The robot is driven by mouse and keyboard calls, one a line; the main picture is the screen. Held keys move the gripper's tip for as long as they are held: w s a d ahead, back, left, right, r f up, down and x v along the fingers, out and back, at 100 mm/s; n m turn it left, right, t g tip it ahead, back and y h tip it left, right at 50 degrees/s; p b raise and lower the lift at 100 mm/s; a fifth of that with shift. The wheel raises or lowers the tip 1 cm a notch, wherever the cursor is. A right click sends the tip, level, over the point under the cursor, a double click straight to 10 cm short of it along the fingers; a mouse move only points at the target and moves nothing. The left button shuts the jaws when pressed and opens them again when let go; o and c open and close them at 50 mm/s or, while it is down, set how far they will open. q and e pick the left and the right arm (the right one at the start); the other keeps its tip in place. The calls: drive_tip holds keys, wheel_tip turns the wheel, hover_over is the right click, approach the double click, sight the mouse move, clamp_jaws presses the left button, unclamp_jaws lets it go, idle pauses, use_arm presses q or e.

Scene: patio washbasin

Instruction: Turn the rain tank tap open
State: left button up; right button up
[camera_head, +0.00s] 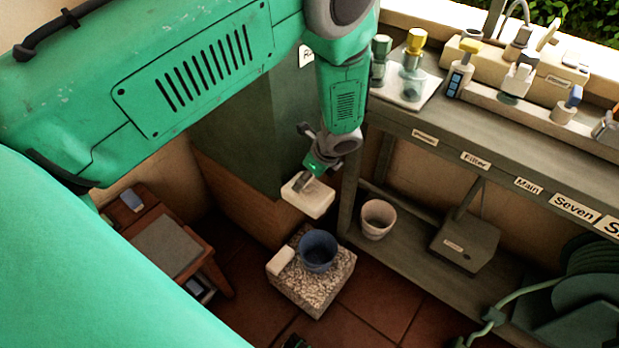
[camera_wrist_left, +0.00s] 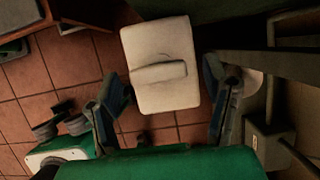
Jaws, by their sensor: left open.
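The rain tank (camera_head: 262,125) is a tall dark green box with a partly hidden label at its upper right. A cream block (camera_head: 318,201) with a raised bar, which looks like its tap, sits low at its front. In the left wrist view the block (camera_wrist_left: 160,45) shows with the bar (camera_wrist_left: 158,72) lying nearly level across it. My left gripper (camera_head: 309,177) points down over the block and hides part of it. In the wrist view its fingers (camera_wrist_left: 168,98) are apart, one to each side of the block. I cannot tell whether they touch it. My right gripper is not in view.
A blue pot (camera_head: 318,251) stands on a speckled stone block (camera_head: 325,287) below the tap. A grey bench (camera_head: 440,142) with labels and bottles is at right, with a white pot (camera_head: 378,219) on its lower shelf. A wooden stool (camera_head: 168,248) stands at left.

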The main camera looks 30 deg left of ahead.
use_arm(q)
drive_tip(key=shift+a+f, duration=0.25)
drive_tip(key=shift+a, duration=0.15)
drive_tip(key=shift+d, duration=0.2)
drive_tip(key=c, duration=1.2)
drive_tip(key=shift+o, duration=0.2)
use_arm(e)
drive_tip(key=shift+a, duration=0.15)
